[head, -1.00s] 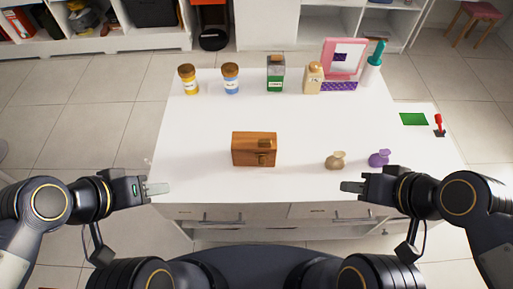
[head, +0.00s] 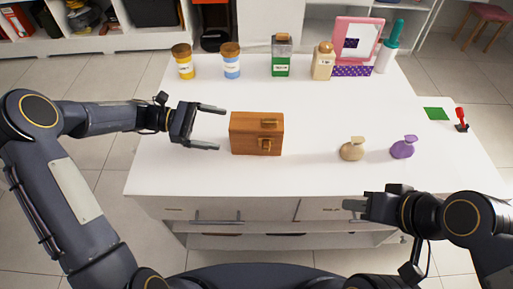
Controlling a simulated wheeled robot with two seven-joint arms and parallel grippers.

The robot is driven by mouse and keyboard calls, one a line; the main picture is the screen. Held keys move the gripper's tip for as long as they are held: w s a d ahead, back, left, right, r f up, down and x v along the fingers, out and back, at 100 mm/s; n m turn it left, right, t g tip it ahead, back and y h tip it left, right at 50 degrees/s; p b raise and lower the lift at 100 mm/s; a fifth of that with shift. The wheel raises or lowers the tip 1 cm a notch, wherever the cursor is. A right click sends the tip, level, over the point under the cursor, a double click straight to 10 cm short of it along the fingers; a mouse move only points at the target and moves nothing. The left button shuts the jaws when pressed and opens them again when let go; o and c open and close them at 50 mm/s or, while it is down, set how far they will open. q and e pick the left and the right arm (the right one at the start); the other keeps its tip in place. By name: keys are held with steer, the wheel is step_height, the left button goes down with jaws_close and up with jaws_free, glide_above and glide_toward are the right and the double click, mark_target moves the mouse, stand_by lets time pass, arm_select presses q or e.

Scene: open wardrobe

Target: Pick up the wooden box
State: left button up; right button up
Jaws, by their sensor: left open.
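The wooden box (head: 256,134) stands upright on the white table, left of its middle, with a clasp on its front. My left gripper (head: 217,128) is open just left of the box, its two fingers pointing right toward the box's left side. The fingers look empty and apart from the box. My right gripper (head: 354,205) is at the table's front edge, right of the box, pointing left. Its fingers overlap in this view, so its opening is hidden.
On the white table (head: 310,175), a beige pouch (head: 352,149) and a purple pouch (head: 403,147) lie right of the box. Along the back stand a yellow jar (head: 184,66), a blue jar (head: 231,65), a green container (head: 281,60), a beige bottle (head: 323,64) and a pink frame (head: 357,42).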

mark_target(244, 134)
arm_select(q)
steer(key=f, duration=0.2)
steer(key=w+f+n+h+b, duration=0.1)
steer(key=f, duration=0.1)
steer(key=w+f+n+h+b, duration=0.1)
steer(key=f, duration=0.1)
steer(key=shift+w+d+t, duration=0.25)
steer(key=shift+d+t, duration=0.05)
steer(key=shift+t, duration=0.1)
steer(key=shift+w+d, duration=0.1)
steer(key=shift+d, duration=1.1)
steer(key=d, duration=0.5)
steer(key=shift+d+f+p, duration=0.15)
steer(key=shift+d+p, duration=0.1)
steer(key=shift+p, duration=0.05)
steer(key=c, duration=1)
